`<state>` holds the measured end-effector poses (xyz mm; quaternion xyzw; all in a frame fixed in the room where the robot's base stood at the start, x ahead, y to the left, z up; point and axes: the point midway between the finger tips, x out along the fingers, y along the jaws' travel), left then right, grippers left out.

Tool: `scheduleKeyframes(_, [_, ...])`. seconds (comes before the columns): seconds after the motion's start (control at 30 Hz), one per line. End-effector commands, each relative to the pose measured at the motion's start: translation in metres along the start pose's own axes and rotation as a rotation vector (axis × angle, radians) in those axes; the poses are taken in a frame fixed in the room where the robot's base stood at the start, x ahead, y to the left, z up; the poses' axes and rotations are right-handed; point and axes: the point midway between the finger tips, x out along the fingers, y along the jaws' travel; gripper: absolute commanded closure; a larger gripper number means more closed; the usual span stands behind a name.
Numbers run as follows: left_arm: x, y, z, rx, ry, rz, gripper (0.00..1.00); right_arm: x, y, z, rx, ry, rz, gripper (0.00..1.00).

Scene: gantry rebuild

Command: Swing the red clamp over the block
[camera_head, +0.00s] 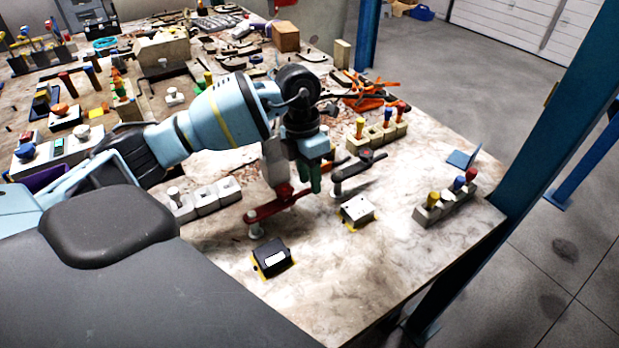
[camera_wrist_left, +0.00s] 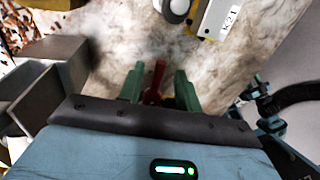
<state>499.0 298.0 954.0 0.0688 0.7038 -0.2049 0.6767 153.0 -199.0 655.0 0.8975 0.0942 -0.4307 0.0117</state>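The red clamp (camera_head: 275,209) lies as a long red bar with a white tip at its lower left end, to the left of the white block (camera_head: 357,209) and above the black block (camera_head: 272,257), which bears a white label. The clamp's tip is beside the black block, not over it. My left gripper (camera_head: 310,178) is at the bar's right end. In the left wrist view, its green fingers (camera_wrist_left: 160,88) stand apart on either side of a red part (camera_wrist_left: 155,80), with a visible gap. My right gripper is not in view.
A dark grey clamp (camera_head: 357,170) stands just right of my gripper. Holders with coloured knobs (camera_head: 447,198) stand at the right table edge. A blue post (camera_head: 535,125) rises beside the table.

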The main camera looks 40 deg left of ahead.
Motion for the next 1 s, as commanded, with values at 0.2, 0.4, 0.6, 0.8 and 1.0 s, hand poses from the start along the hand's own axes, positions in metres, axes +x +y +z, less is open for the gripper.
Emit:
scheduleKeyframes(0.2, [0.009, 0.0, 0.0, 0.001, -0.001, 0.001, 0.66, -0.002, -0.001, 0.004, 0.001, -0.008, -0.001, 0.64])
scheduleKeyframes(0.4, [0.009, 0.0, 0.0, 0.001, 0.0, 0.001, 0.66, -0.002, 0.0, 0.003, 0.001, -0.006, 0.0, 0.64])
scheduleKeyframes(0.6, [0.009, 0.0, 0.0, 0.001, 0.0, 0.001, 0.92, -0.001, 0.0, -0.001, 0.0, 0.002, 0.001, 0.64])
scheduleKeyframes(0.8, [0.009, 0.0, 0.0, 0.001, 0.0, 0.001, 1.0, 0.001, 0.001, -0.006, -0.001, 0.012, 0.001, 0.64])
scheduleKeyframes(1.0, [0.009, 0.001, -0.001, 0.001, 0.0, 0.001, 1.0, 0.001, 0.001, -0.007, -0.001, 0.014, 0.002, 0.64])
